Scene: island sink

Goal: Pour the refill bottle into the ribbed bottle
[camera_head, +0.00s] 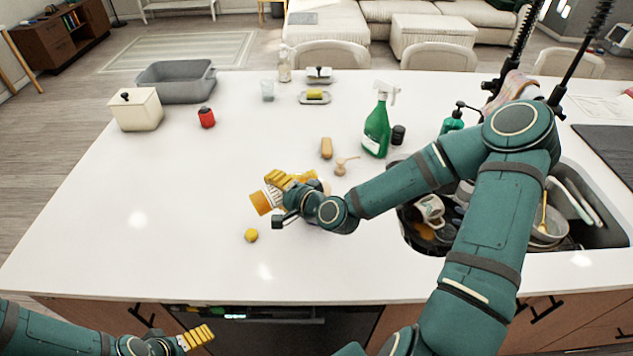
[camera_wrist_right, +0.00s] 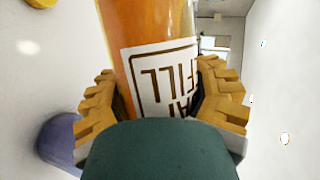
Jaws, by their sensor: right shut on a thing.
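The refill bottle, orange with a white label, is in my right gripper (camera_head: 289,185). Its orange end (camera_head: 260,203) points left in the head view and the bottle is tilted well over, above the counter. In the right wrist view the bottle (camera_wrist_right: 145,45) shows its label upside down between the yellow fingers (camera_wrist_right: 165,103). A blue-purple rounded thing (camera_wrist_right: 58,142) is partly hidden behind the fingers there; I cannot tell whether it is the ribbed bottle, which I cannot pick out surely. My left gripper (camera_head: 197,337) is low, off the counter's front edge, seen side-on.
A small yellow round thing (camera_head: 251,235) lies in front of the right gripper. A wooden brush (camera_head: 327,148), green spray bottle (camera_head: 376,132) and red can (camera_head: 206,117) stand beyond. The sink (camera_head: 590,235) holds dishes at right. The counter's left front (camera_head: 130,230) is clear.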

